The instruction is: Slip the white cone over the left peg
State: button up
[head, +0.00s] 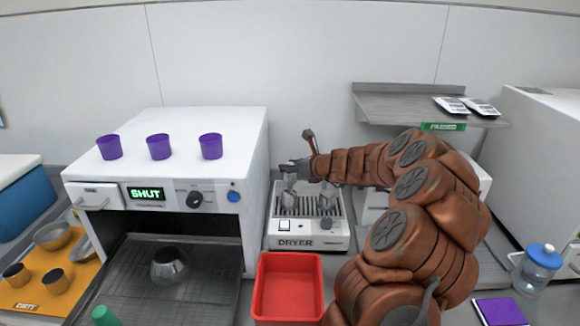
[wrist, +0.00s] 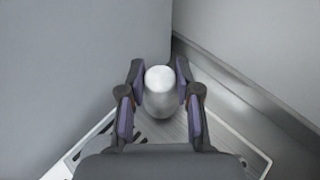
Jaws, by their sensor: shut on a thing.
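My gripper (head: 292,176) is over the left part of the dryer (head: 335,236). In the wrist view my gripper (wrist: 161,92) is shut on a pale, round-topped tapering piece, the white cone (wrist: 160,102), between its two fingers. The cone stands roughly upright over the dryer's slatted top. In the head view it is too small to make out apart from the fingers. A small grey upright shape, perhaps a peg (head: 326,195), shows on the right of the dryer. The left peg cannot be made out; the gripper and cone cover that spot.
A white oven marked SHUT (head: 240,150) stands left of the dryer, with purple cups (head: 158,147) on top. A metal bowl (head: 170,266) is on the rack below. A red bin (head: 288,290) sits in front of the dryer. A grey shelf (head: 400,100) overhangs to the right.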

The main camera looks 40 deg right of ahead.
jog(key=shift+r+p, duration=0.85)
jog(key=shift+p, duration=0.4)
dwell(0.7)
dwell(0.3)
jog(key=o, duration=0.5)
jog(key=shift+p+v, duration=2.5)
jog(key=shift+v, duration=3)
